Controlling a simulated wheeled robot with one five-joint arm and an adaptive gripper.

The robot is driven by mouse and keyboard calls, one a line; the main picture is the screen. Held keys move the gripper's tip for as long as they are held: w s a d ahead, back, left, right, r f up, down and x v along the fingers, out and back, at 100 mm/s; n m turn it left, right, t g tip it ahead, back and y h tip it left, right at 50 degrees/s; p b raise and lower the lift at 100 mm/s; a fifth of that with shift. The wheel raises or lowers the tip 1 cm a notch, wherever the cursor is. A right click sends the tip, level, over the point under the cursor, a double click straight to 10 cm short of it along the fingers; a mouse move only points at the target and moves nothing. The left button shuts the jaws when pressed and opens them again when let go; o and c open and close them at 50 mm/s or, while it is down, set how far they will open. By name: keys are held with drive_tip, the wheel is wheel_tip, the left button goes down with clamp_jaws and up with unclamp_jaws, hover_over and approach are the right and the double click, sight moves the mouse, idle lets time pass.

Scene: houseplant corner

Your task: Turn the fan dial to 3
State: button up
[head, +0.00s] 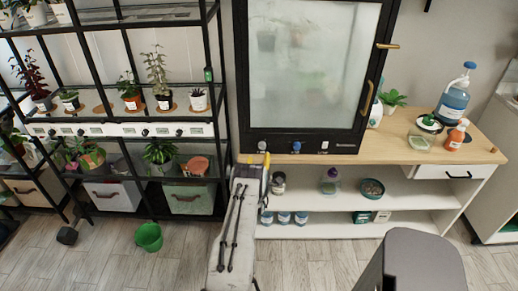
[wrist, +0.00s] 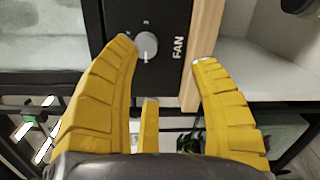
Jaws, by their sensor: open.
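The fan dial (wrist: 146,46) is a round light-grey knob on a black panel, with a white FAN label (wrist: 178,48) beside it in the wrist view. A small mark that looks like a 3 sits above it in that view; its pointer setting is too small to read surely. My gripper (wrist: 164,52) has its yellow fingers open, with the dial between the tips and closer to the left one. I cannot tell whether that fingertip touches it. In the head view the dial (head: 262,146) is at the lower left of the glass cabinet's front, just beyond my gripper (head: 254,159).
The black-framed cabinet (head: 243,70) stands on a wooden worktop (head: 400,150). A blue knob (head: 296,146) and a white switch (head: 323,146) sit right of the dial. Bottles stand at the right. Plant shelves (head: 110,130) are at the left, with a green bucket (head: 148,237) on the floor.

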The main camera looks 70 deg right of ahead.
sight(262, 148)
drive_tip(key=n, duration=0.1)
drive_tip(key=r+n, duration=0.1)
drive_tip(key=n, duration=0.1)
drive_tip(key=shift+d+r+h, duration=0.15)
drive_tip(key=shift+r+h, duration=0.1)
drive_tip(key=shift+h, duration=0.05)
drive_tip(key=shift+p+x, duration=1.1)
drive_tip(key=shift+p, duration=0.1)
drive_tip(key=shift+p+x, duration=0.5)
drive_tip(key=shift+x, duration=0.65)
drive_tip(key=shift+w+d+f+b, duration=0.15)
drive_tip(key=shift+d+f+b, duration=0.05)
drive_tip(key=shift+d+b, duration=0.35)
drive_tip(key=shift+w+d+r+b, duration=0.1)
drive_tip(key=shift+w+d+b, duration=0.05)
drive_tip(key=shift+d+b, duration=0.45)
drive_tip(key=shift+d, duration=0.1)
drive_tip(key=shift+c, duration=0.2)
